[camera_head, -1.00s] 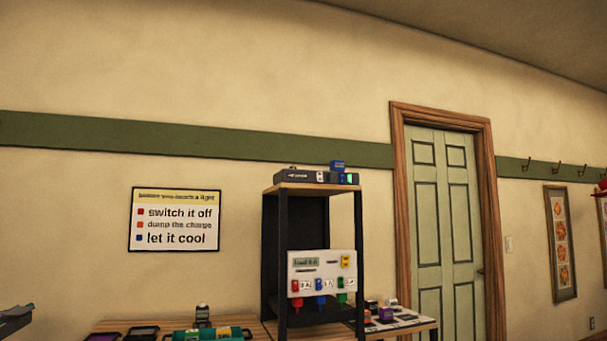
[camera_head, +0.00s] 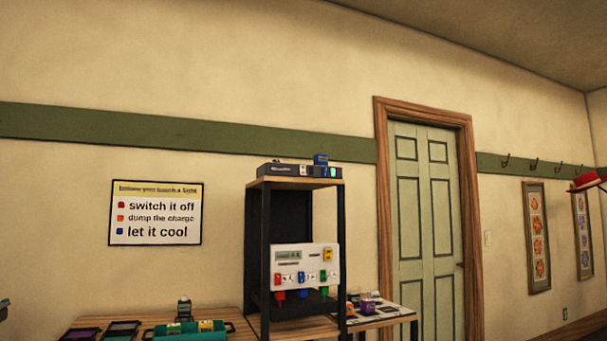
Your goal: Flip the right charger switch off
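The charger is a white panel (camera_head: 305,262) on the shelf of a dark-framed rack, right of the picture's middle. It has a small grey-green display at upper left and a yellow part (camera_head: 328,255) at upper right. Along its lower edge are small red, blue and green parts, with the green one (camera_head: 323,276) at the right. Red, blue and green pieces hang below them. They are too small to tell which way any switch is set. My gripper is not in view.
The rack (camera_head: 265,250) stands among low tables. A teal tray (camera_head: 230,338) lies to its left, and a side table (camera_head: 395,313) with small items stands to its right. A dark box (camera_head: 285,171) sits on top. A wall sign (camera_head: 156,213) and a green door (camera_head: 425,220) are behind.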

